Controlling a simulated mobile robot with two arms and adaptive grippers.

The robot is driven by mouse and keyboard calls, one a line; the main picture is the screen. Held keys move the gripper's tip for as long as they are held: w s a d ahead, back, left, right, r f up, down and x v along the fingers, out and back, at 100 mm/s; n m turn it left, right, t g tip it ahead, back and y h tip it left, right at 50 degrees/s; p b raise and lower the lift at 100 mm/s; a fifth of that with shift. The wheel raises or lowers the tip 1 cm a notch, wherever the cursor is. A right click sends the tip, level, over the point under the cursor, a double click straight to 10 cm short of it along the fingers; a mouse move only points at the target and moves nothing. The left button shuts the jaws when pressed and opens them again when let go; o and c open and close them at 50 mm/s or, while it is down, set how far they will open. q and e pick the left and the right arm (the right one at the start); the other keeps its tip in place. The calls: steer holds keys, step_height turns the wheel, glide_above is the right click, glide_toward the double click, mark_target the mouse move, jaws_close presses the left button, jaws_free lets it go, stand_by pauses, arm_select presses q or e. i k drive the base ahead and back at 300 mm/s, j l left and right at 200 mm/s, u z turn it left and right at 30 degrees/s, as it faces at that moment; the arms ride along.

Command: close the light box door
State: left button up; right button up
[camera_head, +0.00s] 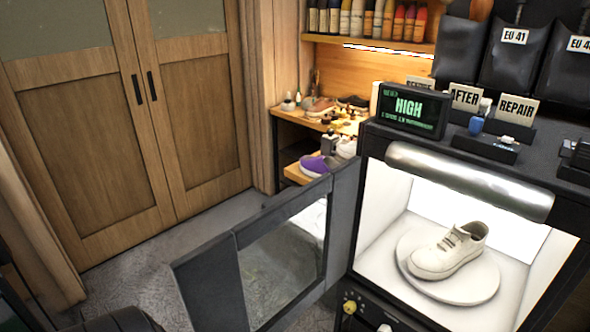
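The light box (370,215) stands at the right with its lit white interior showing. Its door (208,290), a dark frame around a glass pane (285,255), stands wide open. It swings out from the left side of the opening toward the lower left. Inside the box a white sneaker (450,252) sits on a round white turntable (478,288). Neither gripper can be made out in the head view. Dark parts at the lower left edge look like my own body, and no fingertips show there.
A silver cylinder (468,182) runs along the box's upper front. A green display reading HIGH (410,108) and signs stand on top. A yellow knob (349,307) is below the opening. Shelves with shoes (318,165) stand behind the door. Grey floor (150,272) is clear before the wooden cabinet (100,130).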

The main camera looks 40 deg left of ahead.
mark_target(208, 279)
steer(key=j+z, duration=0.1)
steer(key=j, duration=0.3)
steer(key=k+j, duration=0.15)
steer(key=j, duration=0.25)
steer(key=j+z, duration=0.15)
steer(key=j, duration=0.25)
steer(key=k+j, duration=0.15)
steer(key=j, duration=0.25)
steer(key=k+j+z, duration=0.15)
steer(key=j, duration=0.25)
steer(key=j+z, duration=0.1)
steer(key=j, duration=0.3)
